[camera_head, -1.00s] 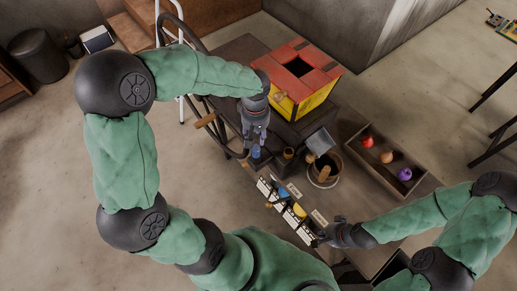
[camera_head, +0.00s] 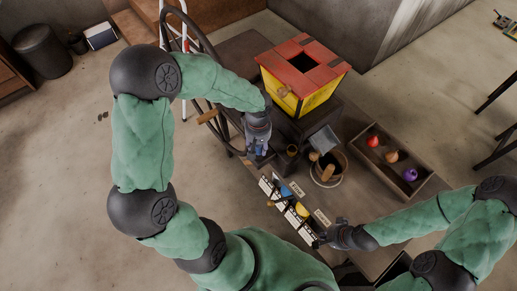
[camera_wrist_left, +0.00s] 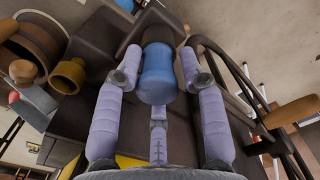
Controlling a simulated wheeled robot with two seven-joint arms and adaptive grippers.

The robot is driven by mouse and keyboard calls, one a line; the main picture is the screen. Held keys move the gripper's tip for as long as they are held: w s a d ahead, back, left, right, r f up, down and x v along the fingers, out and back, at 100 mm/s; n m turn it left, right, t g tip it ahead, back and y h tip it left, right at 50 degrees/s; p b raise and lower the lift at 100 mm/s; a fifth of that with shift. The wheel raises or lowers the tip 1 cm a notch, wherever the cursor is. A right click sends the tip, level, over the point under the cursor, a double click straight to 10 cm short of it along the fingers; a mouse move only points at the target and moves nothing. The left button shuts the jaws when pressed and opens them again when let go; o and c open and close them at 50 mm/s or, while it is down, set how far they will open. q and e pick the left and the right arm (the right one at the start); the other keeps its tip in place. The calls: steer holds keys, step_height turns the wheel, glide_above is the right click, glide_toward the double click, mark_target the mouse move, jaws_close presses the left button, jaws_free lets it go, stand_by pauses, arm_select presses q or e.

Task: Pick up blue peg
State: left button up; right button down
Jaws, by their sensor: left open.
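The blue peg (camera_wrist_left: 157,78) is a rounded blue cylinder in the left wrist view, with a dark part at its far end. My left gripper (camera_wrist_left: 160,68) is open, with a finger on either side of the peg and a third finger below it in the picture. I cannot tell whether any finger touches the peg. In the head view the left gripper (camera_head: 257,154) points down beside the dark bench and mostly hides the peg. My right gripper (camera_head: 322,238) is low at the right end of the labelled rack; its fingers are too small to read.
A red and yellow box (camera_head: 322,92) stands behind the left gripper. A small brass-coloured cup (camera_head: 292,150) and a wooden bucket (camera_head: 329,174) are to its right. A tray (camera_head: 402,193) holds red, orange and purple pieces. The labelled rack (camera_head: 283,208) lies in front.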

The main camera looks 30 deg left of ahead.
arm_select(q)
steer(key=shift+c, duration=0.3)
steer(key=c, duration=0.7)
steer(key=shift+r, duration=0.2)
steer(key=shift+r, duration=0.6)
steer(key=s+d+r+p, duration=0.3)
steer(key=s+d+r, duration=0.6)
steer(key=s+r, duration=0.2)
steer(key=shift+r+p, duration=0.25)
steer(key=shift+p, duration=0.05)
steer(key=shift+w, duration=0.1)
